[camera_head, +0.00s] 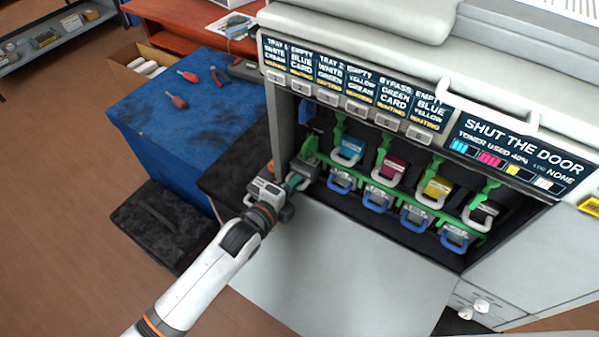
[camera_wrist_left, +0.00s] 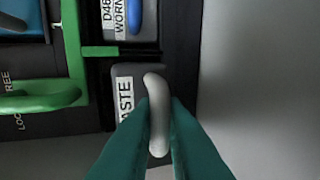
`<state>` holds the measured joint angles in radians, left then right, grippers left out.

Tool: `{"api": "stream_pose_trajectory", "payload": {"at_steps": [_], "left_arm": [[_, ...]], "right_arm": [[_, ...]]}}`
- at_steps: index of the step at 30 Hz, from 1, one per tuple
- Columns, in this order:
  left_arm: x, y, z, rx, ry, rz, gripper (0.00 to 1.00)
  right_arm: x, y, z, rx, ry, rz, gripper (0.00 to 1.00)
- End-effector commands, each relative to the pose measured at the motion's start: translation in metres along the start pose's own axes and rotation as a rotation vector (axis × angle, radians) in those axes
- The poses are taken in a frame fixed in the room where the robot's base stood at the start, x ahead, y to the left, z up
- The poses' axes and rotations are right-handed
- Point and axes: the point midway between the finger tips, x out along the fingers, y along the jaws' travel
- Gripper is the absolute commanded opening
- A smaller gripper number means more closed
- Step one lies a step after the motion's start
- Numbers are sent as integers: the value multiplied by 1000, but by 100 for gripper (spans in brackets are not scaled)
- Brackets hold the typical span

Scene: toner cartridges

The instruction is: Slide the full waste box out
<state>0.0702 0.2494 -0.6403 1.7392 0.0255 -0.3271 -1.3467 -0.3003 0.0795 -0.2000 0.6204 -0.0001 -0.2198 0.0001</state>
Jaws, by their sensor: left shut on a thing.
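The waste box (camera_wrist_left: 128,82) is dark grey with a white "WASTE" label, partly covered by my fingers, and a pale upright handle (camera_wrist_left: 156,90). In the head view the waste box (camera_head: 308,163) sits at the left end of the open printer bay. My left gripper (camera_head: 297,181) reaches it from the front left. In the left wrist view its teal fingers (camera_wrist_left: 157,122) are shut on the handle, one on each side. The box is in its slot; I cannot tell how far it sits in. My right gripper is not in view.
Cyan (camera_head: 348,150), magenta (camera_head: 391,168) and yellow (camera_head: 435,190) cartridges and a black one stand in the bay, with green levers and several blue-handled units below. The lowered door (camera_head: 330,270) lies in front. A blue-covered table (camera_head: 185,125) with tools stands left.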

Motion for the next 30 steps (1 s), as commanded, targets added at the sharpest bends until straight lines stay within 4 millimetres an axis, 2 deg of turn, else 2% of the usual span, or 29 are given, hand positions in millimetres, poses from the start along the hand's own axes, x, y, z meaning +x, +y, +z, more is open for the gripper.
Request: {"api": "stream_pose_trajectory", "payload": {"at_steps": [4,24,30], "left_arm": [[-19,-5,0,3,1,-8,0],[-92,-24,0,2,1,-6,0],[-104,-27,0,1,0,-3,0]], "right_arm": [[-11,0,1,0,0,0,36],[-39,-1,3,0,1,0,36],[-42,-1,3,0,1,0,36]]}}
